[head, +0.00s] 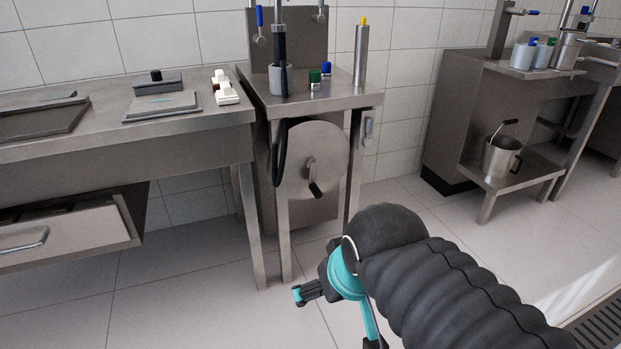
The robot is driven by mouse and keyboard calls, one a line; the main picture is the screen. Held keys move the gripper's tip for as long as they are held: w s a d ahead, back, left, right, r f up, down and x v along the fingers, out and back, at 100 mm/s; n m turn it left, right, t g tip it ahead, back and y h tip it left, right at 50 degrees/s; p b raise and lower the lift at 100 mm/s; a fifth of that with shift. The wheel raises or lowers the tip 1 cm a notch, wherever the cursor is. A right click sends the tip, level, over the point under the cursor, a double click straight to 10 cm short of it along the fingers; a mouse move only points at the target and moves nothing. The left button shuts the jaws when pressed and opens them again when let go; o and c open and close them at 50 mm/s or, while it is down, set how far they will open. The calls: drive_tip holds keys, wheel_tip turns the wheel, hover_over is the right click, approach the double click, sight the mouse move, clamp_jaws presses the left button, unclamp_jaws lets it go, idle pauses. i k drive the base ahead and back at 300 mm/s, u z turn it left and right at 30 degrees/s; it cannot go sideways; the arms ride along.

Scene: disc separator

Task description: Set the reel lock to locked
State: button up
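A round metal reel disc (325,150) hangs upright under the middle steel stand. A small metal latch or handle (368,128) is on the stand's right side. I cannot tell which part is the reel lock, or its setting. A black hose (280,150) hangs in front of the disc's left edge. My gripper (299,295) is low in front of the stand, below the disc and apart from it, pointing left. Its fingers are small and seen from the side, so their opening is unclear.
The stand's top (320,100) carries green- and blue-capped items and a yellow-tipped cylinder (361,55). A steel table (60,140) with an open drawer (65,235) stands left. A shelf with a bucket (500,158) stands right. Floor between is clear.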

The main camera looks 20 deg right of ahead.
sight(367, 142)
drive_tip(key=u, duration=0.05)
drive_tip(key=k, duration=0.5)
drive_tip(key=z, duration=1.2)
drive_tip(key=i, duration=0.6)
drive_tip(key=u, duration=0.6)
